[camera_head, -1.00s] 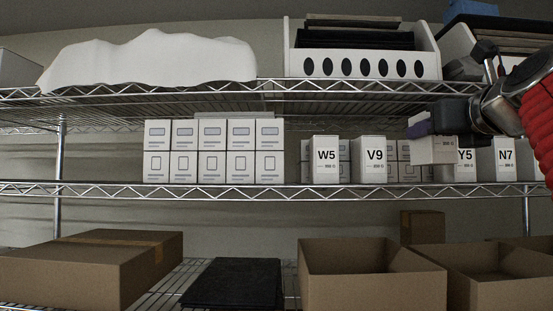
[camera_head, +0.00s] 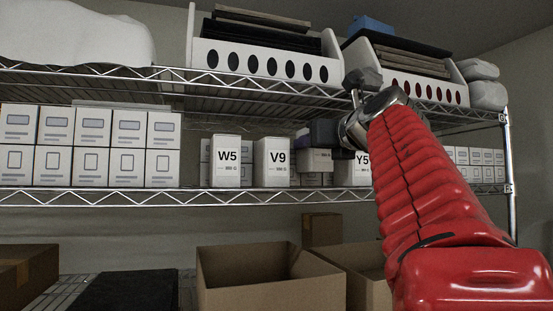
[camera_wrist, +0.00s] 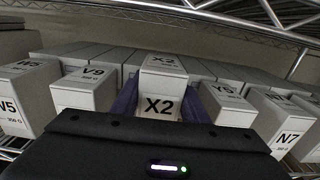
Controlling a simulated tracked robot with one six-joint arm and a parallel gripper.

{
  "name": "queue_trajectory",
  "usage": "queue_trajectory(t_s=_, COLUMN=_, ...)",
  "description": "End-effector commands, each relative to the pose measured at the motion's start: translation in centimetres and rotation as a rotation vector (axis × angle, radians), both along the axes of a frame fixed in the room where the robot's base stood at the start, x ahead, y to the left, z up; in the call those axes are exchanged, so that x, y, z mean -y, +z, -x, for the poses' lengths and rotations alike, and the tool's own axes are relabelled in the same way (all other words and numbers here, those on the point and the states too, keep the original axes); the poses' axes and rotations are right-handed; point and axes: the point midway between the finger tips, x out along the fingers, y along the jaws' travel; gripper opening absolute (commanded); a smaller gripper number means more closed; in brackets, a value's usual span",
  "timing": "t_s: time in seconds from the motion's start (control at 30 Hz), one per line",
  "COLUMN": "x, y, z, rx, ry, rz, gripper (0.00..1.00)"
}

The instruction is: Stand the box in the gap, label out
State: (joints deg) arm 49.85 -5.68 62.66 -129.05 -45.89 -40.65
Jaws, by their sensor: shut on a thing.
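The white box marked X2 (camera_wrist: 161,82) is held between the purple fingers of my gripper (camera_wrist: 160,103). Its X2 label shows on the top and on the face towards the wrist camera. In the head view the box (camera_head: 316,161) is at the gap between the V9 box (camera_head: 272,162) and the Y5 box (camera_head: 361,167). Its lower edge appears higher than theirs, so it looks raised off the shelf. My gripper (camera_head: 323,133) partly hides it there. Whether it touches a neighbour cannot be told.
The W5 box (camera_head: 227,162) stands left of V9, and the N7 box (camera_wrist: 284,122) right of Y5. Smaller white boxes stand behind the row. The upper wire shelf (camera_head: 170,82) runs above. Open cartons (camera_head: 265,285) are below.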

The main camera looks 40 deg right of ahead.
Motion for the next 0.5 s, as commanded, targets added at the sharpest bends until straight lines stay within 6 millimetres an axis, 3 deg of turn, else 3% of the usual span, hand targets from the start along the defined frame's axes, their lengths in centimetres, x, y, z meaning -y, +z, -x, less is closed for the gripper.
queue_trajectory(t_s=0.3, x=0.0, y=-2.6, z=0.2, rx=0.001, ry=-0.002, rz=0.000, gripper=0.07)
queue_trajectory(t_s=0.5, x=-0.1, y=-3.0, z=0.0, rx=0.002, ry=0.000, rz=0.001, gripper=0.07)
